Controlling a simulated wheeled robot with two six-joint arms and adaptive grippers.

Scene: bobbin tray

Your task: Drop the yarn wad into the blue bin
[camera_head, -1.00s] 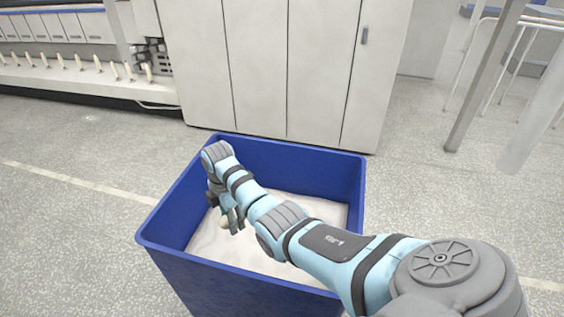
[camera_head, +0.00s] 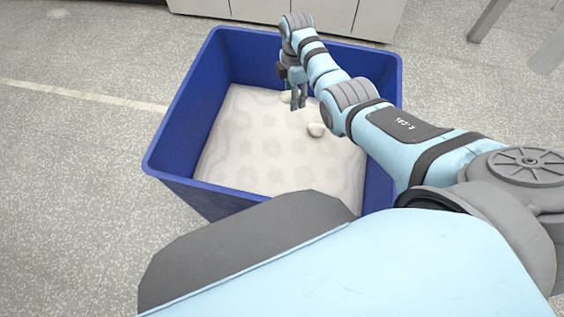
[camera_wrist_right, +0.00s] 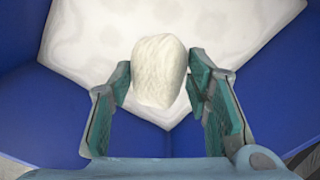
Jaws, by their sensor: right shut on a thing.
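The cream yarn wad (camera_wrist_right: 158,72) sits between the fingertips of my right gripper (camera_wrist_right: 160,82) in the right wrist view. In the head view my right gripper (camera_head: 296,98) is inside the blue bin (camera_head: 185,122), toward its far side, pointing down. It is shut on the wad, which shows there as a small pale patch (camera_head: 286,97) beside the fingers. How high the wad is above the bin's pale bottom is hard to tell. The bin also shows in the wrist view (camera_wrist_right: 70,120). My left gripper is out of view.
My forearm crosses over the bin's right rim. Grey cabinets (camera_head: 290,15) stand behind the bin. The floor (camera_head: 70,150) on the left is clear.

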